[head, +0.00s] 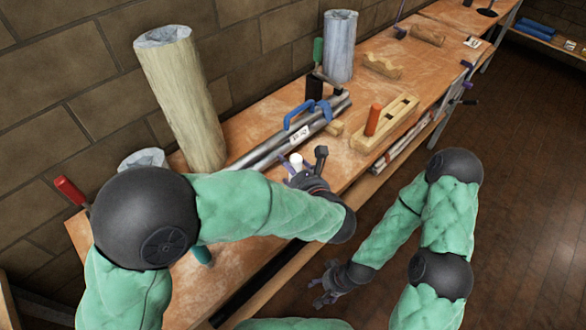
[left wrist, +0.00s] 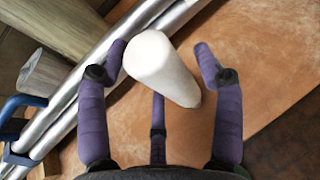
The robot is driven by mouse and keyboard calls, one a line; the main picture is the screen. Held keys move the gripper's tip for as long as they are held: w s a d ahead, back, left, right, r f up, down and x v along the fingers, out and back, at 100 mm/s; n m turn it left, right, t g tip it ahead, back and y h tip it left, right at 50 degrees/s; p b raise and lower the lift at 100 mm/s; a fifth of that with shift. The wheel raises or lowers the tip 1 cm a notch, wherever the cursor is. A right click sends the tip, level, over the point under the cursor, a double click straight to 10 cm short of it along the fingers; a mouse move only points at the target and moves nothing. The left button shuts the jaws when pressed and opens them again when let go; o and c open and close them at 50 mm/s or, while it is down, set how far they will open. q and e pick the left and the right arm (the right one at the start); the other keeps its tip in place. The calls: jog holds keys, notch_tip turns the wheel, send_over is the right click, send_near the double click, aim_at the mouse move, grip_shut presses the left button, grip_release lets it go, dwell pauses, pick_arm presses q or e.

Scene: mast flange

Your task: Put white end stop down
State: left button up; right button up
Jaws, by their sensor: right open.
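The white end stop (head: 296,160) is a small pale piece over the front part of the bench, beside the metal tubes. My right gripper (head: 328,285) is open and empty, low in front of the bench.
Silver tubes (head: 285,140) with a blue clamp (head: 306,112) lie behind the end stop. A wooden block with a red handle (head: 373,120) lies to the right. A tall log (head: 185,100) stands at left. Bare bench top (left wrist: 260,70) lies right of the end stop.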

pick_arm(q)
jog(key=shift+r, duration=0.15)
jog(key=shift+s+d+r, duration=0.15)
jog(key=shift+r, duration=0.05)
jog(key=p+v, duration=0.4)
jog(key=v, duration=0.7)
jog(key=shift+s, duration=0.3)
